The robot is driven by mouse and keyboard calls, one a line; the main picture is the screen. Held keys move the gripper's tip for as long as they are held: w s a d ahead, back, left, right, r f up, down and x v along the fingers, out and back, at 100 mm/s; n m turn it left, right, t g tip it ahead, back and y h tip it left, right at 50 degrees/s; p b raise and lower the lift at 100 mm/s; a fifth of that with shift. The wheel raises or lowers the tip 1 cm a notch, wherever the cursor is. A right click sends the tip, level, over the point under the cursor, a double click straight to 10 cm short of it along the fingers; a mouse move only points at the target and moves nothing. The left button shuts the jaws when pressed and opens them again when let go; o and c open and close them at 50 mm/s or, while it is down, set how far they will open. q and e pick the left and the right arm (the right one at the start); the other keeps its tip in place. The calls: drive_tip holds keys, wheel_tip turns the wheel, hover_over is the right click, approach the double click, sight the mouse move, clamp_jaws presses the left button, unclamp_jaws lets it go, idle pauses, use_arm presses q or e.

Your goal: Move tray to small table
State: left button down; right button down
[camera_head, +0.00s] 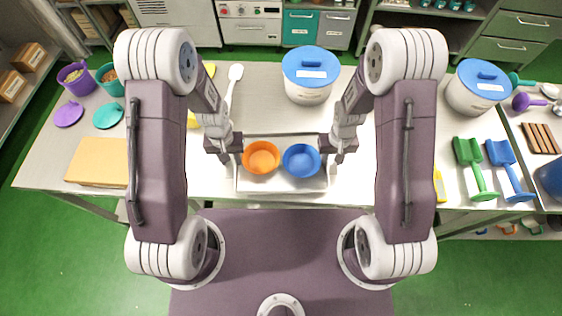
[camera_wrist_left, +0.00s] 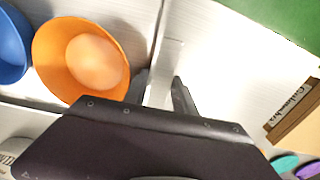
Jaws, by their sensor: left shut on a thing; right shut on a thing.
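A light metal tray (camera_head: 283,187) is at the front middle of the long worktable. It carries an orange bowl (camera_head: 262,157) on the left and a blue bowl (camera_head: 300,160) on the right. My left gripper (camera_head: 237,158) is shut on the tray's left side, and my right gripper (camera_head: 326,158) is shut on its right side. In the left wrist view, the tray (camera_wrist_left: 135,18) has its edge between my left fingers (camera_wrist_left: 162,90), beside the orange bowl (camera_wrist_left: 85,60). I cannot tell whether the tray touches the worktable. I cannot tell which surface is the small table.
The worktable (camera_head: 215,180) holds a white tub with a blue lid (camera_head: 308,72) behind the tray. Green floor is open at lower left.

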idle(0.3)
